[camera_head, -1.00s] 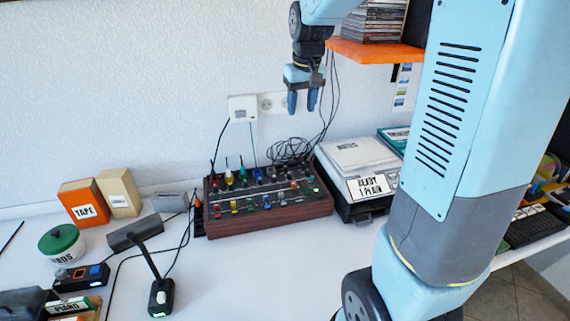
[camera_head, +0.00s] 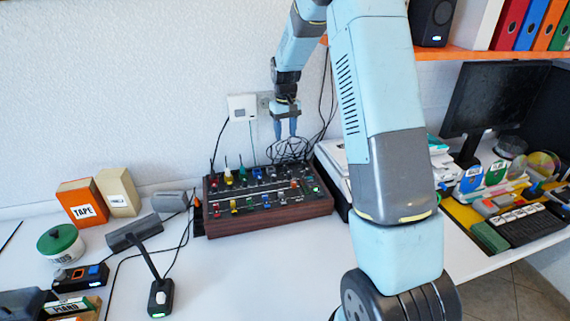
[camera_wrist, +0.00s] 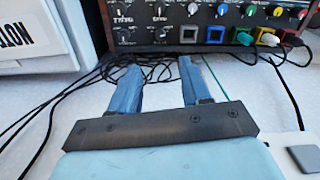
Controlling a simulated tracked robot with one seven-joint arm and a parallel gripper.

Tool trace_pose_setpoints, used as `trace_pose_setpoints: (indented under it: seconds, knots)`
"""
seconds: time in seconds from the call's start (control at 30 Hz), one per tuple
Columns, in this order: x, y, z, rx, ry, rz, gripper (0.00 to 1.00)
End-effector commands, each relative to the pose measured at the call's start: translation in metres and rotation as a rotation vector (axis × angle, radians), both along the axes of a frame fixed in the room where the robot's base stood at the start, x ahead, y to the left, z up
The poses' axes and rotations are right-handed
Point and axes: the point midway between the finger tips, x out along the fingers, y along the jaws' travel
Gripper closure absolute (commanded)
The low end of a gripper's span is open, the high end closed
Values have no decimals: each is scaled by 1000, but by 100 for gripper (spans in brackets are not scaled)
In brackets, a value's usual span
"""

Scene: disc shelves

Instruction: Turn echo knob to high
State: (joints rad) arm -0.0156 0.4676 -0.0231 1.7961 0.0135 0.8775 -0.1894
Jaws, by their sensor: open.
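The mixer (camera_head: 270,221), a dark panel with wooden sides and rows of coloured knobs, sits on the desk against the wall. It also shows at the top of the wrist view (camera_wrist: 172,38), where black knobs with white marks (camera_wrist: 124,13) are at its left part. Labels are too small to read, so I cannot tell which knob is echo. My gripper (camera_head: 285,137) is open and empty, pointing down above the mixer's back right side. In the wrist view its two blue fingers (camera_wrist: 160,66) are apart, short of the panel's edge and not touching it.
Black cables (camera_head: 290,149) lie coiled behind the mixer. A white-topped box (camera_head: 333,155) stands right of it, partly behind my arm. A desk lamp (camera_head: 150,255) and an orange tape box (camera_head: 82,203) are on the left. Desk in front of the mixer is clear.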

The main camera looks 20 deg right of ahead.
Motion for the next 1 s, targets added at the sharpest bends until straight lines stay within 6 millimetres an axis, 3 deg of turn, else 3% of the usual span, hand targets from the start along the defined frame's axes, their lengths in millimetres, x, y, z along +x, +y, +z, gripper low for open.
trace_pose_setpoints:
  seconds: [0.17, 0.7, 1.0]
  knots:
    - [-1, 0, -19, 0, 4, 0, 53]
    - [-1, -1, -110, -1, 3, -1, 53]
    - [-1, -1, -134, 0, 1, -2, 53]
